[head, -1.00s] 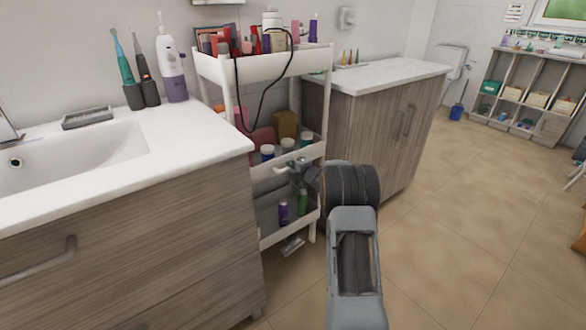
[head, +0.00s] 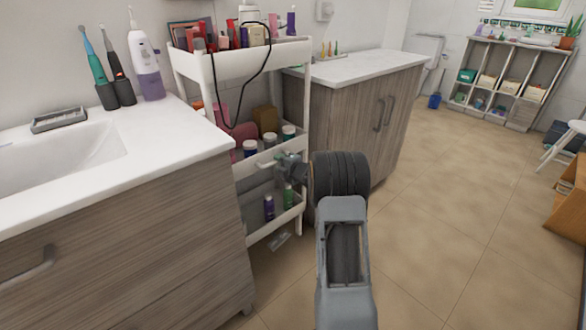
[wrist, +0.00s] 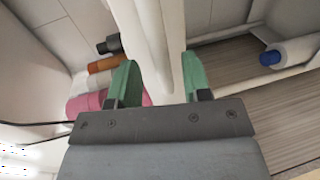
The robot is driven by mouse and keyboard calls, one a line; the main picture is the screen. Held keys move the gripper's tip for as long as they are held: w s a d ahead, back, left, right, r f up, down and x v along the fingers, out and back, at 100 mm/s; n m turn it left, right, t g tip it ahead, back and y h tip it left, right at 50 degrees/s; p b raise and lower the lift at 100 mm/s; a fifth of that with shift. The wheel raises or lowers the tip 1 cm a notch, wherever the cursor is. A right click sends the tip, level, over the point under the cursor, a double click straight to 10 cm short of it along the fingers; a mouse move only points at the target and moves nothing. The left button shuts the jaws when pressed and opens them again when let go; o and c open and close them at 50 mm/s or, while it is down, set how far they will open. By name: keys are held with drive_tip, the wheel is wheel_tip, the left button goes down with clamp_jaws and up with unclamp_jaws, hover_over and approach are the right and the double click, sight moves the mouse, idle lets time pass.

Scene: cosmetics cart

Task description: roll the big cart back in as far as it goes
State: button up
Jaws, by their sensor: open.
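The big cart (head: 250,62) is a white three-tier trolley. It stands in the gap between the sink cabinet and the second cabinet, with bottles and tubes on its tiers. My gripper (head: 277,162) is at the front of its middle tier, beside a short white handle bar (head: 266,163). In the wrist view, my gripper (wrist: 158,78) has its two green fingers apart, with a white bar of the cart (wrist: 153,50) running between them. I cannot tell whether the fingers touch it. The rear of the cart and most of its wheels are hidden.
The sink cabinet (head: 120,235) stands close on the left of the cart, the second cabinet (head: 345,115) on the right. A black cable (head: 236,95) hangs over the cart's front. The tiled floor (head: 440,200) is open to the right. A white stool (head: 567,145) stands at the far right.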

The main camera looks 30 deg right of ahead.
drive_tip(key=p+v, duration=0.1)
drive_tip(key=v, duration=0.9)
drive_tip(key=shift+p, duration=0.35)
drive_tip(key=shift+r, duration=0.1)
drive_tip(key=s+a+r+m+g+h+p, duration=0.1)
drive_tip(key=a+r+m+h+p, duration=0.15)
drive_tip(key=r+p, duration=0.35)
drive_tip(key=s+a+r+m+g+h+p, duration=0.15)
drive_tip(key=r+m+p, duration=0.25)
drive_tip(key=r, duration=0.5)
drive_tip(key=s+a+r+m+g+h+p, duration=0.1)
drive_tip(key=s+a+r+m+h+p, duration=0.15)
drive_tip(key=r+p, duration=0.35)
drive_tip(key=s+a+r+m+g+y+p, duration=0.2)
drive_tip(key=s+a+r+m+g+p, duration=0.2)
drive_tip(key=s, duration=0.6)
drive_tip(key=s+a+r+m+g+y+p, duration=0.2)
drive_tip(key=s+a+r+m+g+p, duration=0.2)
drive_tip(key=s+a+r+m+p, duration=0.3)
drive_tip(key=s+a+r+p, duration=0.2)
drive_tip(key=s+a+r, duration=0.1)
drive_tip(key=s+a, duration=0.1)
drive_tip(key=shift+a+p, duration=0.3)
drive_tip(key=shift+a, duration=0.35)
